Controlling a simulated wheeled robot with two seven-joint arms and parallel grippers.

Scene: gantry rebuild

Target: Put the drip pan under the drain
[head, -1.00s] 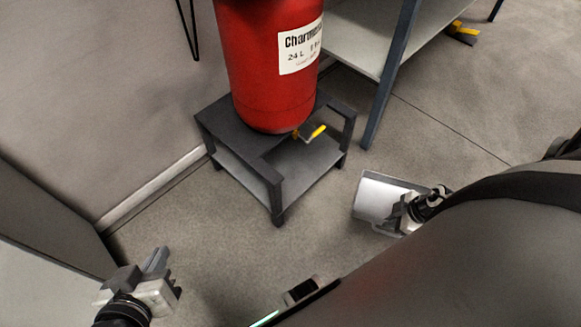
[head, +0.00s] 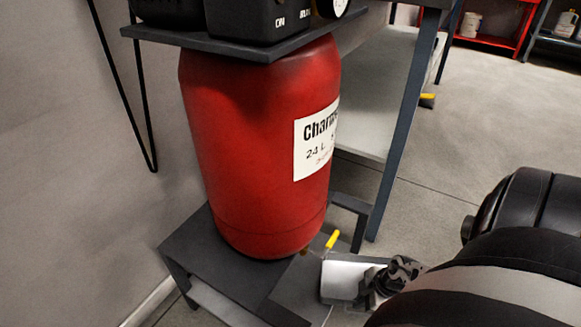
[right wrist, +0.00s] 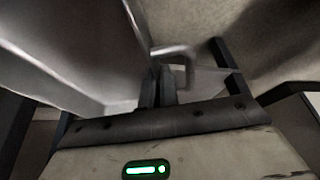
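The red tank (head: 255,150) stands on a low dark stand (head: 220,255). Its drain shows as a small valve with a yellow lever (head: 332,239) at the tank's lower right. The pale metal drip pan (head: 345,275) is held by my right gripper (head: 372,284), right of the stand and below the lever in the picture. The pan's wall (right wrist: 75,45) fills the upper left of the right wrist view. There the dark fingers (right wrist: 157,88) are together at the pan's edge. The drain's outlet and the pan's far end are not clear. My left gripper is out of view.
A shelf unit with a dark leg (head: 395,135) stands behind the tank to the right. A dark plate with black equipment (head: 245,15) is above the tank. A wall is on the left. Open floor (head: 480,120) lies to the right.

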